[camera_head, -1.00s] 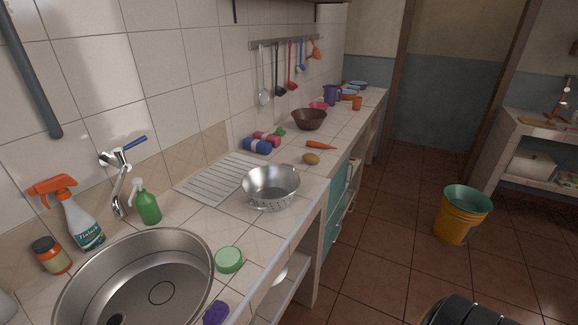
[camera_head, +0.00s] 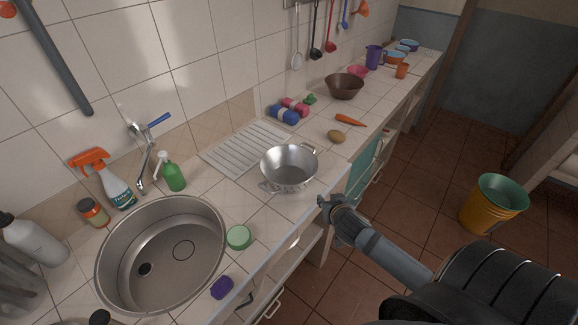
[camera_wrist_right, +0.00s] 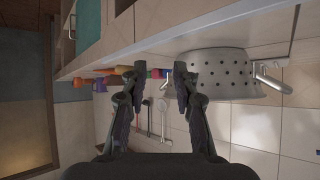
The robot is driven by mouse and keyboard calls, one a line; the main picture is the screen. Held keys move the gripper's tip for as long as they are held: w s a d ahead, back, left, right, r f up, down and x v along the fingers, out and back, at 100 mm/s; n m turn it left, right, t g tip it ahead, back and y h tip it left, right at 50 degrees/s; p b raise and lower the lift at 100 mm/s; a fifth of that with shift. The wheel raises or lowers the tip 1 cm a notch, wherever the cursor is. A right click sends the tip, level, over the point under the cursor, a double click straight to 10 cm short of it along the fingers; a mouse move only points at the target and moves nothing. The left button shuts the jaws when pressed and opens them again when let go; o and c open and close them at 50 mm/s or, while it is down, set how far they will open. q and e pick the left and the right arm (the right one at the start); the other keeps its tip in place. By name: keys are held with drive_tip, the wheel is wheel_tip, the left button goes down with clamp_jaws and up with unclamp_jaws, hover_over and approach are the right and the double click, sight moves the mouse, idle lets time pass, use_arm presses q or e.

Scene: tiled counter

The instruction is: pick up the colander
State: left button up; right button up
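The colander (camera_head: 289,169) is a silver metal bowl with holes and two side handles. It stands upright on the tiled counter, between the sink and the brown bowl. My right gripper (camera_head: 324,206) is at the counter's front edge, to the right of and nearer than the colander, apart from it. The right wrist view is upside down; there the right gripper (camera_wrist_right: 156,82) has its two fingers spread with nothing held between them. The colander (camera_wrist_right: 222,72) and one handle show beyond the right-hand finger, which hides part of its side. My left gripper is not in view.
The sink (camera_head: 160,255) lies left of the colander, with a green sponge (camera_head: 238,237) and a purple item (camera_head: 222,288) by the front edge. A potato (camera_head: 337,136), carrot (camera_head: 350,120) and brown bowl (camera_head: 344,86) stand beyond. Grooved drainboard (camera_head: 245,149) lies behind.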

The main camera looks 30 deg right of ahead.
drive_tip(key=w+d+r+m+t+y, duration=0.1)
drive_tip(key=w+d+r+t, duration=0.2)
drive_tip(key=w+r, duration=0.3)
approach(310, 159)
drive_tip(key=shift+w+d+f, duration=0.2)
drive_tip(key=shift+w, duration=0.35)
drive_tip(key=shift+p+x, duration=0.35)
drive_tip(key=shift+x, duration=2.5)
drive_tip(key=shift+s, duration=0.2)
drive_tip(key=shift+c, duration=0.8)
drive_tip(key=shift+f, duration=0.1)
clamp_jaws()
drive_tip(key=shift+a, duration=0.1)
